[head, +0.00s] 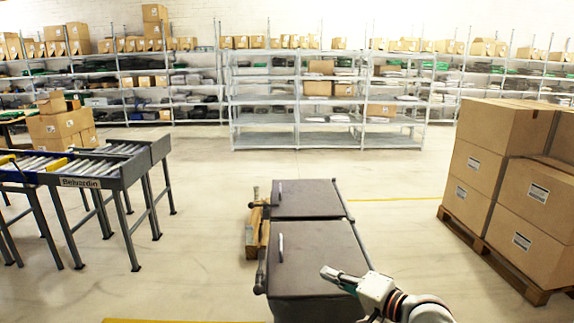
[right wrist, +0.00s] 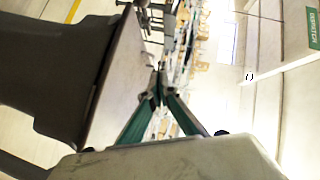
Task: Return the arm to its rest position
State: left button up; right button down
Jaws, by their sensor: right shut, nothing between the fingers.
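My right gripper (head: 328,272) reaches in from the bottom right of the head view, over the right side of the near dark grey panel of a cart (head: 310,247). Its fingers are together with nothing between them. In the right wrist view its two green-sided fingers (right wrist: 158,80) meet at the tips. The dark surface at the left of that view is apart from the fingers. My left arm and gripper are not in view.
A roller conveyor (head: 95,168) stands at the left. Stacked cartons (head: 535,195) sit on a pallet (head: 490,257) at the right. A wooden pallet (head: 252,238) lies beside the cart. Shelving (head: 265,105) lines the back, with open floor (head: 390,175) before it.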

jog(key=s+d+f+n+h, duration=0.1)
jog(key=s+f+n+h, duration=0.1)
jog(key=s+f, duration=0.5)
jog(key=s+d+f+n+h, duration=0.2)
jog(key=s+f, duration=0.3)
jog(key=f, duration=0.4)
jog(key=s+d+f+n+h, duration=0.2)
jog(key=s+f, duration=0.4)
jog(key=s, duration=0.3)
jog(key=s+d+f+n+g+h, duration=0.1)
jog(key=s+d+f, duration=0.4)
jog(key=s, duration=0.5)
jog(key=f+n+h, duration=0.1)
jog(key=n, duration=0.1)
jog(key=shift+d+f+n, duration=0.15)
jog(key=shift+f+n, duration=0.2)
jog(key=shift+n, duration=0.05)
jog(key=shift+s, duration=0.1)
